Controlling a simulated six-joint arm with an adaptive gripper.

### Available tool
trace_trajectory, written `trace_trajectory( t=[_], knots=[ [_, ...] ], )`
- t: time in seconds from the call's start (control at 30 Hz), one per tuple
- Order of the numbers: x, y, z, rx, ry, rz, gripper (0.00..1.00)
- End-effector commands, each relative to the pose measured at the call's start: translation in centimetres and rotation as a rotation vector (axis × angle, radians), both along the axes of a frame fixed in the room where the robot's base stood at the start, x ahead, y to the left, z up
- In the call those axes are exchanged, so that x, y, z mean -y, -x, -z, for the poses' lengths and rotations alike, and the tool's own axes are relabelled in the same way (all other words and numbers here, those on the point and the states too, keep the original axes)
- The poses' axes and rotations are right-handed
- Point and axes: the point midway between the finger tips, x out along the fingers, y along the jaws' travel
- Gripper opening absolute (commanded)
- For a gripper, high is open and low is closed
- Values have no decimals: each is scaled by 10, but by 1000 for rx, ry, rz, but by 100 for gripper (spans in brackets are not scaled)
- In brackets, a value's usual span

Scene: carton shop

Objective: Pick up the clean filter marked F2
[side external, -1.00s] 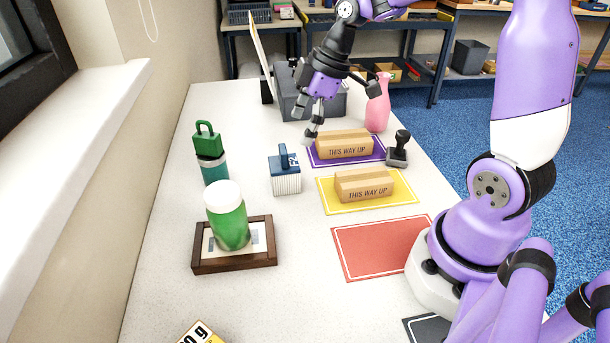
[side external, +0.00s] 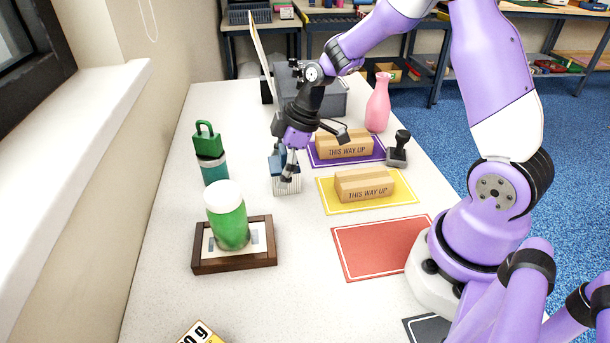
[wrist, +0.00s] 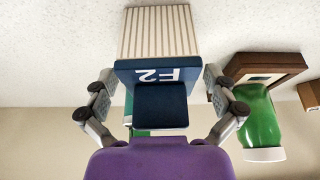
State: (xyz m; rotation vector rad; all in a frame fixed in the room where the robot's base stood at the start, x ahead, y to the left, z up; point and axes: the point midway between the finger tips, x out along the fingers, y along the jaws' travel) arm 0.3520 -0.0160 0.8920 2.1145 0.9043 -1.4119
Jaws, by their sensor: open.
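The clean filter marked F2 (wrist: 152,72) shows in the wrist view with a dark blue top, a white F2 mark and a white pleated body. In the side external view the filter (side external: 287,186) stands on the white table, its top mostly hidden by my gripper. My gripper (wrist: 160,90) is open, one finger on each side of the filter's blue top, with gaps showing. In the side external view my gripper (side external: 284,165) is at the filter from above.
A green jar (side external: 228,222) stands on a brown frame (side external: 262,262) in front. Cartons lie on the purple mat (side external: 316,160) and yellow mat (side external: 328,207) to the right. The red mat (side external: 375,248) is empty.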

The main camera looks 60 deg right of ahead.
Motion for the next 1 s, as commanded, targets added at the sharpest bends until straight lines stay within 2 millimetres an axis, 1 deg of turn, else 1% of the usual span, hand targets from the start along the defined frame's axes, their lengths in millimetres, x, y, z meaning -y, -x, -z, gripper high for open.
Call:
trace_trajectory(
  t=[0.03,0.07,0.1,0.17,0.2,0.5,0.6,0.67,0.9,1.0],
  knots=[
    [0,0,0,0,0,0,100],
    [0,0,0,0,0,0,85],
    [0,0,0,0,0,0,65],
    [0,0,0,0,0,0,35],
    [0,0,0,-1,-1,0,28],
    [0,1,0,-3,0,0,27],
    [0,0,-5,-1,0,0,27],
    [0,0,-13,3,0,-1,27],
    [0,-1,-65,6,0,-1,27],
    [0,0,-83,4,1,-1,27]
  ],
)
